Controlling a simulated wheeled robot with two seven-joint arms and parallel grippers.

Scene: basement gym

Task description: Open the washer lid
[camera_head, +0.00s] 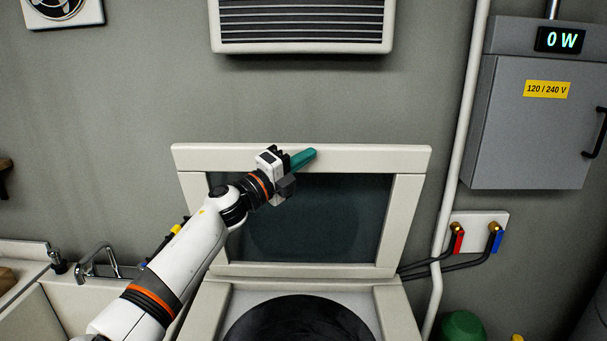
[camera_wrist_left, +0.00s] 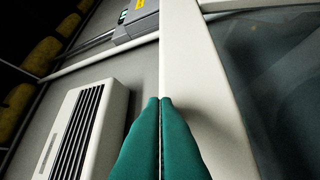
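The washer lid (camera_head: 303,157) stands raised at the back of the washer (camera_head: 400,310), a pale frame around a dark glass panel. The round dark drum opening (camera_head: 298,322) shows below it. My left gripper (camera_head: 312,154) is in front of the lid's upper frame, its teal fingers pointing right along it. In the left wrist view the fingers (camera_wrist_left: 160,105) are pressed together with nothing seen between them, beside the lid's pale frame (camera_wrist_left: 195,80). I cannot tell whether they touch the lid. My right gripper is in neither view.
A slatted wall vent (camera_head: 302,25) hangs above the lid. A grey electrical box (camera_head: 530,125) and a pale pipe (camera_head: 462,130) are on the right wall, with red and blue valves (camera_head: 478,240) below. A sink with a faucet (camera_head: 98,262) is at left.

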